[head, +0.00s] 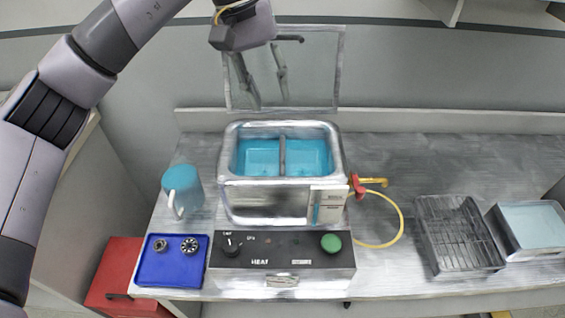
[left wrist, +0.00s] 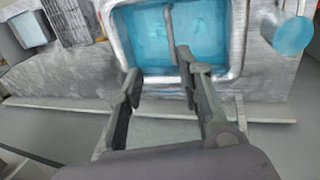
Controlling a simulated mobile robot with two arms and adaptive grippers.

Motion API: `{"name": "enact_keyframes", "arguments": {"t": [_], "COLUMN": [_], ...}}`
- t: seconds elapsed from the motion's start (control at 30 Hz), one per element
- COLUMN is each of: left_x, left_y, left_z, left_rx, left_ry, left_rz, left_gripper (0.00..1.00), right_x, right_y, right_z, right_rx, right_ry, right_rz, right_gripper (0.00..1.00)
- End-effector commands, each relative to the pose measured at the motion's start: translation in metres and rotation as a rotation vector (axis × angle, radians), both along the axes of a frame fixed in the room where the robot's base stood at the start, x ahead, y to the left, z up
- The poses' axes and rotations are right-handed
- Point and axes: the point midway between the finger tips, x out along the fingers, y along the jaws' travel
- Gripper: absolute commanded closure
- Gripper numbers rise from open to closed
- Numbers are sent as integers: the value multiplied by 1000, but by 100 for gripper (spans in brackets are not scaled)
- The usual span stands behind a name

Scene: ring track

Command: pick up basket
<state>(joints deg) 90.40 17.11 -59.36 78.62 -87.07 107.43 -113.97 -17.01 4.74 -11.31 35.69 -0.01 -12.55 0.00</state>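The basket (head: 460,238) looks like a dark metal wire basket on the right part of the bench. It also shows in the left wrist view (left wrist: 72,22) at the upper left. My left gripper (head: 267,98) hangs above and behind the blue-filled metal tank (head: 335,160), well left of the basket. Its two fingers are spread apart with nothing between them. In the left wrist view the left gripper (left wrist: 158,66) points toward the tank (left wrist: 238,40). My right gripper is not in view.
A framed grey panel (head: 318,70) stands behind the tank. A blue cup (head: 183,182) and a blue tray (head: 170,278) with small metal parts are at left. A yellow hose (head: 400,225) curves between tank and basket. A blue-topped container (head: 532,220) stands right of the basket.

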Motion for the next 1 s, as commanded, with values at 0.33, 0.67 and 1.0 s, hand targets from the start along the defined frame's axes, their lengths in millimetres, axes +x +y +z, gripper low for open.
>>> {"name": "enact_keyframes", "arguments": {"t": [0.33, 0.67, 1.0], "left_x": [0, 0, 2], "left_y": [-3, -15, -20], "left_z": [-44, -105, -133], "left_rx": [73, 69, 69], "left_ry": [-30, -31, -29], "left_rz": [-43, -39, -39], "left_gripper": [67, 67, 67], "right_x": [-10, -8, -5], "right_y": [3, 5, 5], "right_z": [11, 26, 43], "right_rx": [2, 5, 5], "right_ry": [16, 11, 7], "right_rz": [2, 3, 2], "right_gripper": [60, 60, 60]}}
